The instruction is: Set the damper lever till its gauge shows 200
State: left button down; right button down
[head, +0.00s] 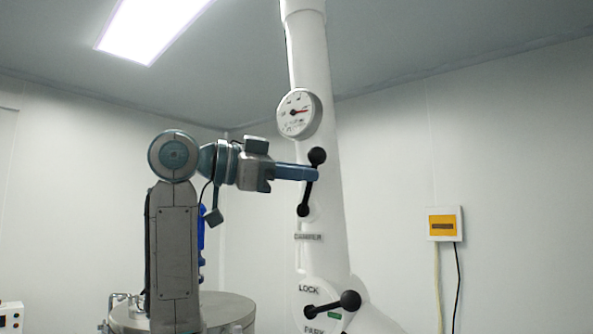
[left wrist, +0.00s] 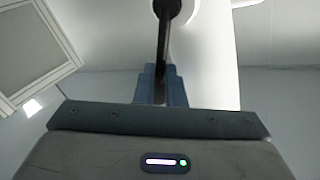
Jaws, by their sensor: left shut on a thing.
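The damper lever (head: 308,192) is a black bar with a ball at each end, mounted on the white column (head: 312,60). It stands nearly upright, its top leaning slightly right. My left gripper (head: 315,174) reaches in from the left and is shut on the lever just below its upper ball. In the left wrist view the lever (left wrist: 162,45) runs up from between the blue fingers (left wrist: 161,88). The round gauge (head: 299,113) sits on the column above the lever. Its red needle points right; its numbers are too small to read. My right gripper is not in view.
A second black lever (head: 330,305), with LOCK and PARK labels, is lower on the column. A label plate (head: 309,237) lies between the two levers. A yellow-and-white box (head: 443,224) hangs on the right wall. A round metal drum (head: 228,309) stands below my left arm.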

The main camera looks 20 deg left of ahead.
pick_arm(q)
jog(key=c, duration=1.8)
grip_release()
jog(key=b+v, duration=0.5)
jog(key=v, duration=0.5)
jog(key=shift+s+a+r+b, duration=0.1)
jog(key=shift+s+a+b, duration=0.15)
jog(key=shift+s+b, duration=0.05)
